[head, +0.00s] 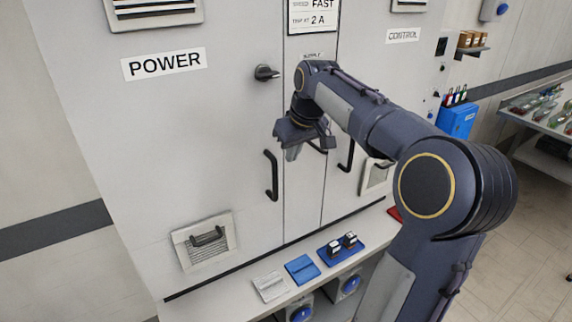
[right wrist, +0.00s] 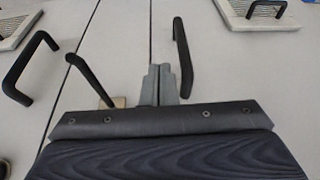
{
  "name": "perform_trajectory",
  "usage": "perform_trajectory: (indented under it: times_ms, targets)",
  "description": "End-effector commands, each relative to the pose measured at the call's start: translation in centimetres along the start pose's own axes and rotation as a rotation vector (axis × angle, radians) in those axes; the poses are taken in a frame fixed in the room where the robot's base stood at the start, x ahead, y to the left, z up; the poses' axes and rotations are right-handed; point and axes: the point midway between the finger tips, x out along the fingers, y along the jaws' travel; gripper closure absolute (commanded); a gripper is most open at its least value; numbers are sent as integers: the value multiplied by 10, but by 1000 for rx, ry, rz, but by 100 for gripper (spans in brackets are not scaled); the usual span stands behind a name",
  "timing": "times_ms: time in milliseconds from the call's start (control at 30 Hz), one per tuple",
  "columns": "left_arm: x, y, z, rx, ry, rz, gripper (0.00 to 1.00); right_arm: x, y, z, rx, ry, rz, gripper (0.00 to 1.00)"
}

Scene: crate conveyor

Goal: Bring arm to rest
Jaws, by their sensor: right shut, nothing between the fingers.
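My right arm (head: 375,120) comes in from the right and reaches in front of a grey cabinet (head: 225,120). My right gripper (head: 291,153) points down in front of the cabinet doors, near the black door handles. It is shut and empty. In the right wrist view its two grey fingers (right wrist: 159,84) lie together, with the cabinet doors behind them. One black handle (head: 271,176) stands left of the gripper in the head view, and another handle (head: 346,156) stands to its right. I cannot tell whether the gripper touches the cabinet. My left gripper is not in view.
A black knob (head: 266,73) sits above the gripper. Below the doors, a ledge (head: 225,289) carries a grey item (head: 271,287), a blue item (head: 302,269) and a blue tray (head: 341,249) with small black-and-white parts. A blue box (head: 457,119) hangs at the right. Open floor lies at the lower right.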

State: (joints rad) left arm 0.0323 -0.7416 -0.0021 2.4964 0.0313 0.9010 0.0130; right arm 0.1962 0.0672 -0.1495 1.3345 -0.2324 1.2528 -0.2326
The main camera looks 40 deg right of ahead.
Motion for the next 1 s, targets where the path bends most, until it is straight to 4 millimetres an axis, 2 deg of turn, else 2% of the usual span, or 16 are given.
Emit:
perform_trajectory:
  times_ms: [100,300,700,767,867,1000]
  targets:
    - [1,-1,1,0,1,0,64,-23,0,0,1,6,1,100]
    - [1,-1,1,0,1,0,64,-44,0,0,0,1,1,100]
    - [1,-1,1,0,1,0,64,-49,-5,6,1,3,-10,100]
    - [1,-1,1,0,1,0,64,-49,-14,15,0,11,-31,100]
    - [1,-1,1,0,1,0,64,-46,-40,43,-2,30,-89,100]
    - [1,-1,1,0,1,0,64,-34,-94,106,2,62,-198,100]
